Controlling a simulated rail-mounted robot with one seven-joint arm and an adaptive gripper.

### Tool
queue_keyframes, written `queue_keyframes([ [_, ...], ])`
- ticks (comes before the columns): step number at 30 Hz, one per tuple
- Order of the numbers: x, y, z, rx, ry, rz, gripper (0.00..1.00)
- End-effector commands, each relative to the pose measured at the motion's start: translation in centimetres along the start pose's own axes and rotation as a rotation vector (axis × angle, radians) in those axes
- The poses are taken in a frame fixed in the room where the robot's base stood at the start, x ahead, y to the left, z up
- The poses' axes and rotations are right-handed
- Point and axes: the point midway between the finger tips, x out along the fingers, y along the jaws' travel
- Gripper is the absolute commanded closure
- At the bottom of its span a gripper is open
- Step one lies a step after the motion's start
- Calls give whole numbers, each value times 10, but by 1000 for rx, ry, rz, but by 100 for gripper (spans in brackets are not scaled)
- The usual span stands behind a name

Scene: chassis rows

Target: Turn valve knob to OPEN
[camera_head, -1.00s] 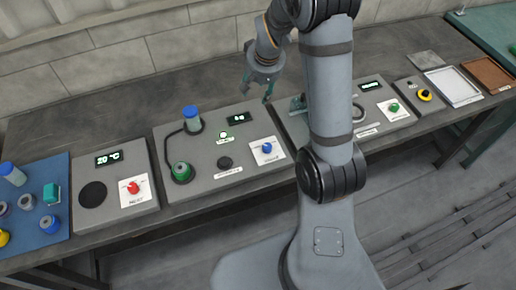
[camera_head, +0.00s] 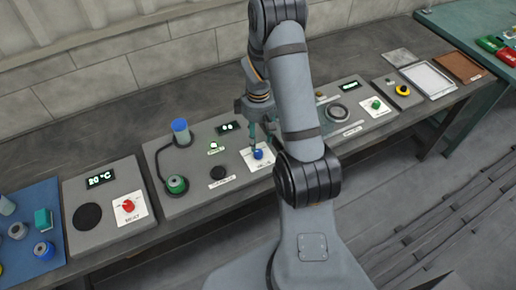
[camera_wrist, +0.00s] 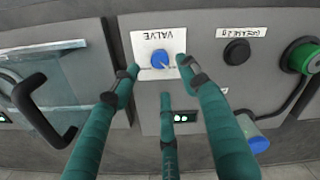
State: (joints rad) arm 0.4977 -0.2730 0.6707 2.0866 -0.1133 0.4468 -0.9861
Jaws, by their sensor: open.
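The valve knob (camera_head: 258,154) is blue and sits on a white label plate (camera_head: 250,163) on the grey middle panel. In the wrist view the knob (camera_wrist: 160,59) shows with a light pointer mark, and its plate (camera_wrist: 145,42) reads VALVE upside down. My gripper (camera_wrist: 157,80) is open, its teal fingers spread on either side of the knob with a third finger below it. The fingers appear apart from the knob. In the head view my gripper (camera_head: 262,143) is just above the knob, partly hiding its plate.
The panel also holds a black button (camera_head: 218,172), a green-topped fitting (camera_head: 177,184), a blue-capped cylinder (camera_head: 181,132) and a lit display (camera_head: 228,127). A handled cover (camera_wrist: 45,100) stands beside the valve panel.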

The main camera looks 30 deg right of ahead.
Motion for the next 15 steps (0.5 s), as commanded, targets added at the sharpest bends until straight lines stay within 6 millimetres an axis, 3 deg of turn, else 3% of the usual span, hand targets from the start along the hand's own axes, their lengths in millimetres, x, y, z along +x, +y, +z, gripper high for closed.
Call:
queue_keyframes([
  [6,40,-1,1,3,-3,-3,55],
  [15,68,0,0,4,1,0,55],
])
